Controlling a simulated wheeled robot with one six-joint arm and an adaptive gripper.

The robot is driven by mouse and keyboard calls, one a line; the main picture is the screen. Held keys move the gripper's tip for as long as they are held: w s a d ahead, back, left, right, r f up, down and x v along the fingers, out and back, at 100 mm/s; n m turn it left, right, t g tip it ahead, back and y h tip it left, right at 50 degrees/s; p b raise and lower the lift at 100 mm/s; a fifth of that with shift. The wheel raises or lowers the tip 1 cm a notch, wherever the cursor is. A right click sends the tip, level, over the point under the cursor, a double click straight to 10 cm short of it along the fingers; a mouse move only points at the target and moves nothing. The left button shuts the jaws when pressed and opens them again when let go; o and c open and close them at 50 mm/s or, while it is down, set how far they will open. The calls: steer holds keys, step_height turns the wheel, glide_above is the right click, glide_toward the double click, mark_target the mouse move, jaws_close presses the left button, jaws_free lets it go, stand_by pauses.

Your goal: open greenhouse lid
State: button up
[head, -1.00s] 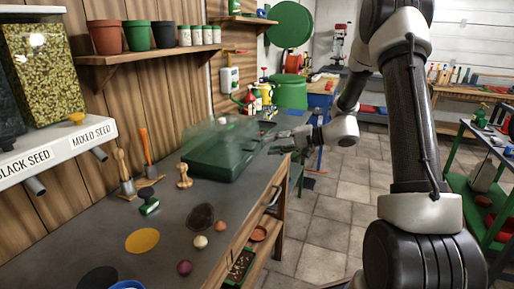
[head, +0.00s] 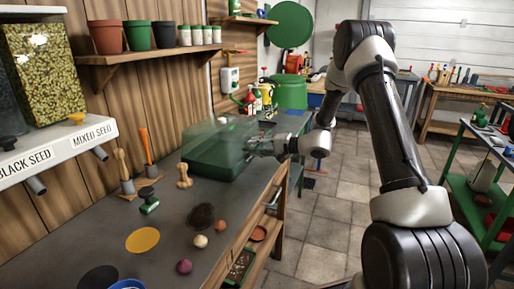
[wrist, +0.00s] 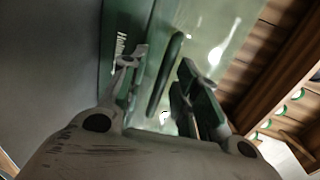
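The greenhouse is a dark green tray (head: 212,170) on the grey workbench with a clear, greenish lid (head: 205,135) resting over it. A small pale knob or vent shows on the lid's top. My gripper (head: 254,148) is at the right side of the greenhouse, close to the lid's edge. In the wrist view my gripper (wrist: 160,62) has its two fingers apart. A dark green bar (wrist: 166,72), which looks like a handle, lies between them with gaps beside it. The clear lid (wrist: 210,35) and white lettering on a green face show beyond. Contact cannot be told.
A shelf with pots (head: 138,35) hangs on the wall. The tiled floor (head: 330,220) right of the bench is clear.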

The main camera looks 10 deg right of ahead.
steer(key=shift+c, duration=0.3)
jaws_close()
steer(key=shift+r, duration=0.1)
